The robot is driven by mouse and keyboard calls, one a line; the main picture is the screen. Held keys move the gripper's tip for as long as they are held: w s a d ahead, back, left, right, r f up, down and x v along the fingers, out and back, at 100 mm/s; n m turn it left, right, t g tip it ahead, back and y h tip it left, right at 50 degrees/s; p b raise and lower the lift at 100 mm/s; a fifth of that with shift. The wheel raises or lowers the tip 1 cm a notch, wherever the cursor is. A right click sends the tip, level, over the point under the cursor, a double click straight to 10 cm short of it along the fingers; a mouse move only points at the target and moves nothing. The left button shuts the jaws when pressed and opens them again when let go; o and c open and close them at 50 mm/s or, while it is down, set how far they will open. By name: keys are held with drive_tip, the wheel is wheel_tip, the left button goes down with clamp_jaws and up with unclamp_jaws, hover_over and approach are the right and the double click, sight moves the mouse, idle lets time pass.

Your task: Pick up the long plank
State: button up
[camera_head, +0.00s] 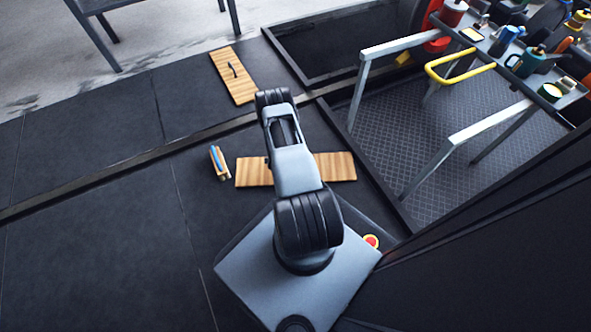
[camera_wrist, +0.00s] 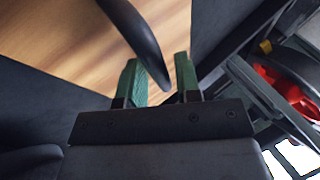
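The long wooden plank (camera_head: 338,167) lies flat on the dark floor, its middle covered by my arm in the head view. It also fills the upper left of the wrist view (camera_wrist: 60,40). A dark curved handle (camera_wrist: 145,45) on it runs down between my gripper's green fingers. My gripper (camera_wrist: 158,68) is open, a finger on each side of the handle's near end, with a gap visible. I cannot tell whether either finger touches it. The head view hides my gripper behind the arm. A shorter plank (camera_head: 221,67) with a dark handle lies farther off.
A small wooden item with blue on it (camera_head: 218,162) lies just left of the long plank. A raised strip (camera_head: 130,168) crosses the floor. Right are grey rails (camera_head: 405,45), a yellow rail (camera_head: 460,77) and a shelf with cups and cans. The left floor is clear.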

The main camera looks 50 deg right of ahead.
clamp_jaws()
drive_tip(key=shift+r, duration=0.1)
idle(0.3)
wheel_tip(320, 180, up, 18)
drive_tip(key=p, duration=0.8)
